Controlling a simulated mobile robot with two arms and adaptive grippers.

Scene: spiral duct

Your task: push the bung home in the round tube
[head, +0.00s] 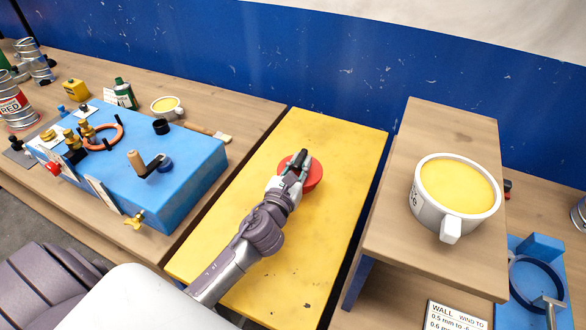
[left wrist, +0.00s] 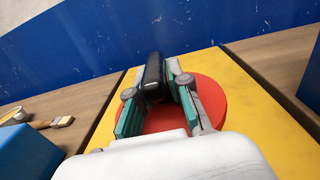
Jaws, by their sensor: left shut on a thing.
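A round red disc (head: 316,176) lies on the yellow panel (head: 335,135); it also shows in the left wrist view (left wrist: 212,100). My left gripper (head: 298,167) reaches over the disc from the front. Its fingers are shut on a black cylindrical piece (left wrist: 154,72) that stands above the disc. I cannot tell whether this black piece is the bung's handle or joined to the disc. No open round tube mouth shows clearly, and the gripper hides the disc's middle. My right gripper is not in view.
A blue box (head: 190,185) with brass fittings and a crank stands left of the panel. A large white mug (head: 452,205) with yellow contents stands on a raised wooden bench at right. A brush (head: 215,134) lies behind the box. The yellow panel around the disc is clear.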

